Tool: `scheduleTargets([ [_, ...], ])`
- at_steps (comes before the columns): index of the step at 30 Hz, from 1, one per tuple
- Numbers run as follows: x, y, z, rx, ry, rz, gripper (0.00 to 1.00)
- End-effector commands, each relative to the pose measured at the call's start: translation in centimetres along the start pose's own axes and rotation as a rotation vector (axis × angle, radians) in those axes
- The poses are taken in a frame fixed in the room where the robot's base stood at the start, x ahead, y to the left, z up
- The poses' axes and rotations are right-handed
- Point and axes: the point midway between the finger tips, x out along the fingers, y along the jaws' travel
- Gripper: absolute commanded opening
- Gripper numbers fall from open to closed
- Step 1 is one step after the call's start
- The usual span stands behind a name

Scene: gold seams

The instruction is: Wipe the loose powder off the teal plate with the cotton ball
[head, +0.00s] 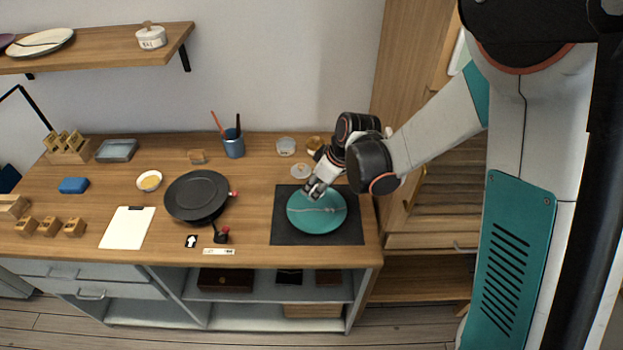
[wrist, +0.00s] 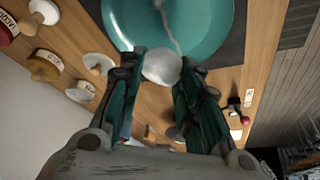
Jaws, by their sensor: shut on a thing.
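The teal plate (head: 318,222) lies on a dark mat (head: 290,238) at the right of the bench. A pale, uneven line runs across the plate's face; I cannot tell powder from seam in it. The plate (wrist: 205,20) fills the top of the wrist view, with the pale line (wrist: 168,25) on it. My gripper (head: 310,190) is at the plate's far edge. In the wrist view my gripper (wrist: 161,72) is shut on the white cotton ball (wrist: 161,66), which shows at the plate's rim. I cannot tell whether the ball touches the plate.
A black round turntable (head: 196,194) stands left of the mat. A blue cup with tools (head: 234,146), a clear jar (head: 286,146) and a small pale lid (head: 300,171) stand behind. A white clipboard (head: 128,228) lies at left.

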Motion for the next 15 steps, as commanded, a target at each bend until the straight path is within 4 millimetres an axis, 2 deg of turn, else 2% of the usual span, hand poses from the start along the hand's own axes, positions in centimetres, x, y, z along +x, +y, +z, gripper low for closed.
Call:
scheduleTargets([
  [5,0.2,0.1,0.3,0.000,0.000,0.000,0.12],
  [15,3.0,0.1,1.4,0.000,0.000,0.000,0.12],
])
